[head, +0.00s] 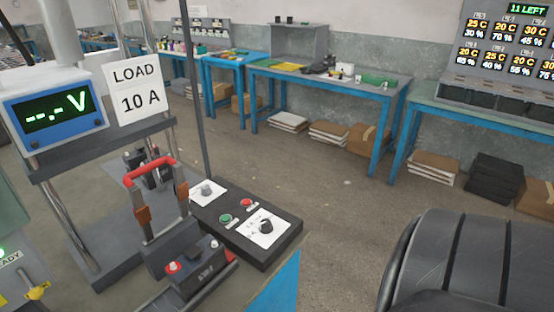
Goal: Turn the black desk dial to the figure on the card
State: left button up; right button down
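The black dial (265,226) sits on a white scale plate (257,238) at the near end of a dark control box. The figures on the plate are too small to read, and I cannot tell where the dial points. The white card (137,90) reads "LOAD 10 A" and stands upright beside the blue meter. A grey knob (206,189) sits on a second white plate at the far end of the box. Neither of my grippers is in view, and nothing is seen touching the dial.
A green button (225,218) and a red button (246,202) lie between the two knobs. The blue meter (55,110) shows "--.- V". A red-handled clamp frame (150,172) and a battery (205,272) stand left of the dial. A thin dark post (196,90) rises behind the box.

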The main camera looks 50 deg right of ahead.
aim_at(265, 226)
jog(key=z, duration=1.3)
